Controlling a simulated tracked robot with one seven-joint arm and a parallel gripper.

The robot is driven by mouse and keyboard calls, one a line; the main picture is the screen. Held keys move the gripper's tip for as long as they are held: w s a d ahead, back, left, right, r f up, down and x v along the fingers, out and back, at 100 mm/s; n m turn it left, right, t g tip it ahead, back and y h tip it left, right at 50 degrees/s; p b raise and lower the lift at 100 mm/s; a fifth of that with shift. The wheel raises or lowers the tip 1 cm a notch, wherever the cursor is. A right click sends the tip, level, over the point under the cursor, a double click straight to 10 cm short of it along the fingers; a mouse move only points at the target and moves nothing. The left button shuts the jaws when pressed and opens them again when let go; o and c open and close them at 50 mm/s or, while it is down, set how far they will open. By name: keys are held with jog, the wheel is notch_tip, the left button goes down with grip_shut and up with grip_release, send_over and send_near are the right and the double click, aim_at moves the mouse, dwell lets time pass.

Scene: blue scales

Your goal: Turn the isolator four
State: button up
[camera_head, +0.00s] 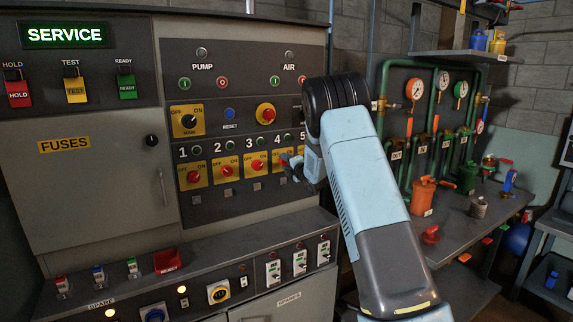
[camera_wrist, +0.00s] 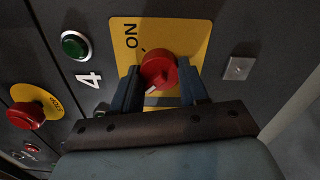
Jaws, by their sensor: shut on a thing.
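Isolator four is a red rotary knob (camera_wrist: 158,70) on a yellow plate (camera_wrist: 190,35), with the "4" label beside it in the wrist view. The plate's "ON" mark shows; its other end is hidden behind my gripper. A white mark shows on the knob's near lower side. My gripper (camera_wrist: 160,86) has its two blue fingers on either side of the knob, shut on it. In the head view, my gripper (camera_head: 290,168) is at the plate under "4" and mostly covers the knob.
Isolators one (camera_head: 193,176), two (camera_head: 227,170) and three (camera_head: 257,166) stand in a row to the left. A red mushroom button (camera_head: 266,113) sits above. In the wrist view a green lamp (camera_wrist: 75,45) and a small metal square (camera_wrist: 238,68) flank the plate. My arm hides isolator five.

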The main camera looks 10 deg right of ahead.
jog(key=shift+s+a+f, duration=0.1)
jog(key=shift+a+f, duration=0.1)
jog(key=shift+f, duration=0.2)
jog(key=o, duration=1)
jog(key=shift+r, duration=0.1)
jog(key=shift+o, duration=0.3)
jog(key=shift+r, duration=0.1)
jog(key=shift+d, duration=0.1)
jog(key=v, duration=1.3)
jog(key=shift+s, duration=0.25)
jog(key=shift+d, duration=0.1)
jog(key=shift+r, duration=0.1)
